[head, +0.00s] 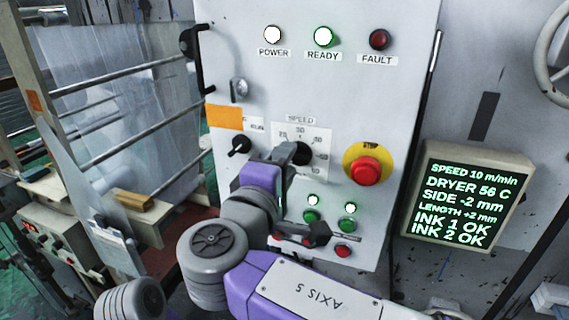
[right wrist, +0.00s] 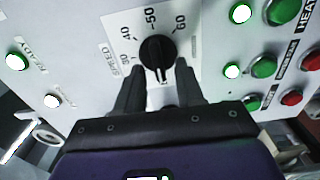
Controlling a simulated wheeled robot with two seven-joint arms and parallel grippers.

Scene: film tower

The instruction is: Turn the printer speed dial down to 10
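The black speed dial (head: 302,154) is on the grey control panel, under the SPEED label and partly hidden by my right gripper (head: 293,153). In the right wrist view the dial (right wrist: 157,50) shows with 30, 40, 50 and 60 around it. Its white mark points down, away from 50; the number there is hidden. My right gripper's fingers (right wrist: 158,68) are apart, one on each side of the dial's lower part; I cannot tell whether they touch it. The screen (head: 468,195) reads SPEED 10 m/min. My left gripper is not in view.
A red stop button (head: 366,170) on a yellow disc is right of the dial. The black run switch (head: 239,146) is to its left. Green buttons (head: 311,216) and a red button (head: 342,252) sit below. READY is lit green (head: 323,37); FAULT (head: 379,40) is dark.

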